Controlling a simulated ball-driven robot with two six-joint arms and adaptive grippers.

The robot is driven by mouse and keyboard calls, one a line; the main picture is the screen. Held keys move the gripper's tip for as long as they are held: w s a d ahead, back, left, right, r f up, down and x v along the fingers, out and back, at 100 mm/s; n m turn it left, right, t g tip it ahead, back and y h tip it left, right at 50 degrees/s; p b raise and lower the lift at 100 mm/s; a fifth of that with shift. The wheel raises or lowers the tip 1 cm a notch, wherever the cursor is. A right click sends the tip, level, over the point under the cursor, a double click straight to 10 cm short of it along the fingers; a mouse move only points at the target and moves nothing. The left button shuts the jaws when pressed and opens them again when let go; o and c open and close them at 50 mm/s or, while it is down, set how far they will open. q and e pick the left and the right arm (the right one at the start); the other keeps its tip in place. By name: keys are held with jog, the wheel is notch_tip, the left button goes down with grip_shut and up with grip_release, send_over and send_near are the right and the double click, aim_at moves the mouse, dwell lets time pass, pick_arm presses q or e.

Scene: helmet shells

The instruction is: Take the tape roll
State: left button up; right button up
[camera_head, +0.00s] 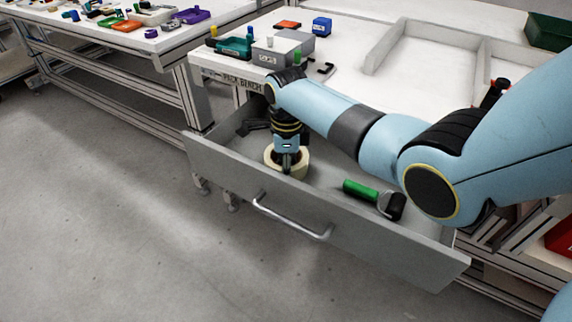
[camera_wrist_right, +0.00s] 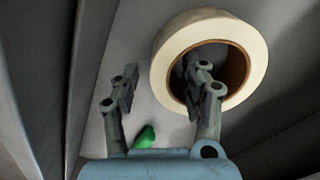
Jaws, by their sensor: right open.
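The tape roll (camera_head: 301,168) is a cream ring lying in the open grey drawer, and it also shows large in the right wrist view (camera_wrist_right: 170,48) with a brown inner core. My right gripper (camera_head: 287,163) points down into the drawer at the roll and partly hides it. In the right wrist view my right gripper (camera_wrist_right: 160,77) is open. One finger appears over or in the roll's hole and the other is outside the ring, with the roll's wall between them. How deep the fingers reach is unclear. My left gripper is not in view.
The drawer front (camera_head: 350,232) with its metal handle (camera_head: 290,222) stands on the near side. A green-handled roller (camera_head: 360,190) lies in the drawer to the right. A dark object (camera_head: 252,126) lies at its left end. The bench top (camera_head: 345,75) with boxes is behind.

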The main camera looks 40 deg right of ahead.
jog(key=shift+f, duration=0.8)
jog(key=shift+r, duration=0.1)
jog(key=shift+c, duration=0.9)
jog(key=c, duration=0.4)
grip_shut()
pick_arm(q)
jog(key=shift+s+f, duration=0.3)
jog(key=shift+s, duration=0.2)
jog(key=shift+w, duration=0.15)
